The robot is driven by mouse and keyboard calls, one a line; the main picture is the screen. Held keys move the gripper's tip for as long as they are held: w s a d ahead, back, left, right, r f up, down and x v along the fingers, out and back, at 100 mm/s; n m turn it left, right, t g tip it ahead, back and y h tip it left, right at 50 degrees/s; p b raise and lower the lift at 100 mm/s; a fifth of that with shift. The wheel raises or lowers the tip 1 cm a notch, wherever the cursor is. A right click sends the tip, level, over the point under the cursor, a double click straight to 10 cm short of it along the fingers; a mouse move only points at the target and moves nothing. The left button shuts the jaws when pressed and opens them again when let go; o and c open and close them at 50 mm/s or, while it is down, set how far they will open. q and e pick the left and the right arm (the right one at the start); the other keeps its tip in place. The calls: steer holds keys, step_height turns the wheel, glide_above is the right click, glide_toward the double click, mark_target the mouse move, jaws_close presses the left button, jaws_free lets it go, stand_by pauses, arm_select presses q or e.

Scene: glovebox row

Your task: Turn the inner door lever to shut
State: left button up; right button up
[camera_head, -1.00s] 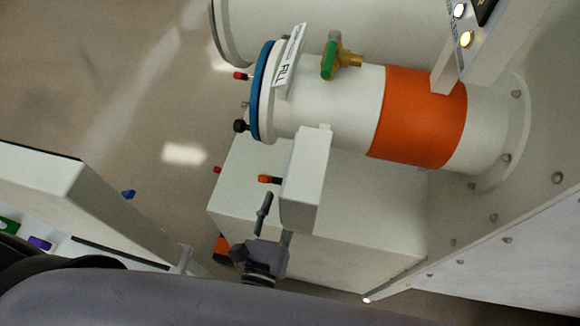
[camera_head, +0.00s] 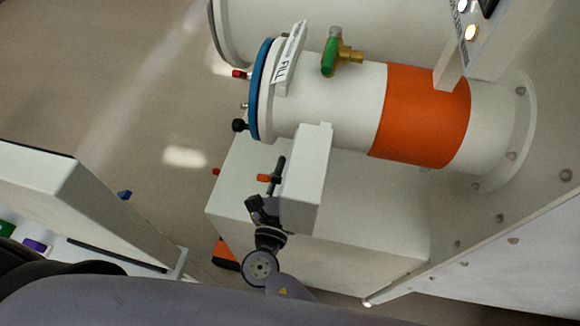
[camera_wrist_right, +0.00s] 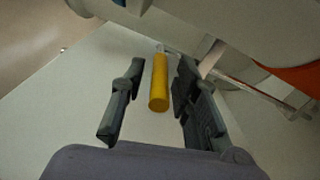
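A yellow rod-like handle (camera_wrist_right: 159,84), seemingly the lever, shows in the right wrist view. My right gripper (camera_wrist_right: 160,76) is open, with one dark finger on each side of the handle and gaps visible between. In the head view my right gripper (camera_head: 267,188) is beside the white box (camera_head: 306,180) under the tube. An orange-tipped piece (camera_head: 263,178) shows beside the fingers there; I cannot tell if it is the same handle. The white tube (camera_head: 330,100) has an orange band and a blue-rimmed end (camera_head: 261,90). My left gripper is not in view.
A green-handled brass valve (camera_head: 329,57) sits on the tube. A large white cabinet (camera_head: 330,240) stands below, and a riveted wall (camera_head: 500,215) is at the right. A white panel (camera_head: 60,185) is at the left. Open floor (camera_head: 130,100) lies at the upper left.

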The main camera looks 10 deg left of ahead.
jaws_close()
stand_by(0.6)
